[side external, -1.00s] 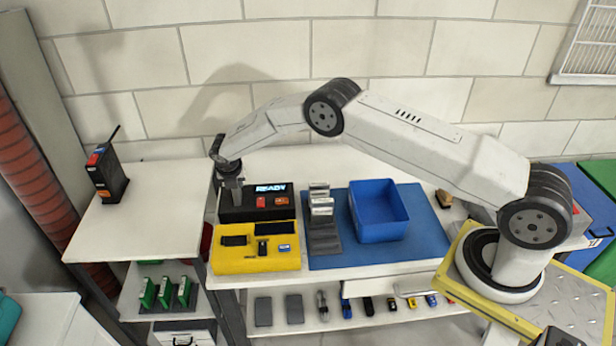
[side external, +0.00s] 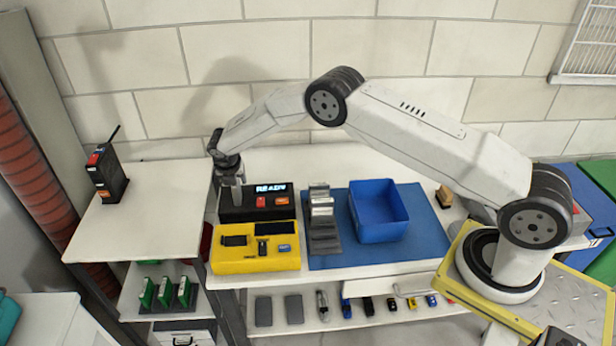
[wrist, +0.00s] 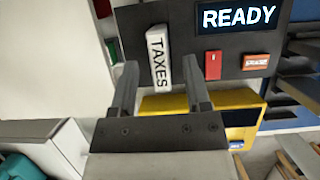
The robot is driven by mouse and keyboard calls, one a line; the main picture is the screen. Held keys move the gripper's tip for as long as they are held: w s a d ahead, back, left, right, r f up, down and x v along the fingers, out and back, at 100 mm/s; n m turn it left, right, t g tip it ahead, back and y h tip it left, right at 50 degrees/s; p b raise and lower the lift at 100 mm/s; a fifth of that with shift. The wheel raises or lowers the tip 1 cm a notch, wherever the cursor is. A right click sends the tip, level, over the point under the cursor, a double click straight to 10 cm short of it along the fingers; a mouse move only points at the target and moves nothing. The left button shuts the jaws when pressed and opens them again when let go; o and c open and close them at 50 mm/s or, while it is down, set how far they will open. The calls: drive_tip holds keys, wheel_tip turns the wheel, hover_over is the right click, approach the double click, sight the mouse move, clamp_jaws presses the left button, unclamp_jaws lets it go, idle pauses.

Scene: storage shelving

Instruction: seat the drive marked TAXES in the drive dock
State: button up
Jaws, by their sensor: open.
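The drive marked TAXES (wrist: 159,58) shows its white labelled edge in the wrist view. It stands in the left part of the black drive dock (wrist: 225,70), whose lit display (wrist: 238,17) reads READY. I cannot tell how deep it sits. My gripper (wrist: 163,82) is open, one finger to each side of the drive's near end, with gaps between fingers and label.
A grey rack (side external: 325,240) with drives and a blue bin (side external: 380,234) stand to the right on a blue mat (side external: 430,235). A black radio (side external: 110,182) stands on the left table.

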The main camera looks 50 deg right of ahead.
drive_tip(key=v, duration=1)
idle(0.6)
drive_tip(key=s+d+r+m+y, duration=0.1)
drive_tip(key=s+r+m, duration=0.1)
drive_tip(key=s+m, duration=0.7)
drive_tip(key=s+d+r+m+y, duration=0.1)
drive_tip(key=s+d+r+m, duration=0.1)
drive_tip(key=s+m, duration=0.7)
drive_tip(key=s+d+r+m+y, duration=0.1)
drive_tip(key=s+r+m, duration=0.2)
drive_tip(key=s+m, duration=0.6)
drive_tip(key=s, duration=0.6)
drive_tip(key=shift+d+g, duration=0.3)
drive_tip(key=shift+d, duration=0.1)
drive_tip(key=shift+c, duration=0.2)
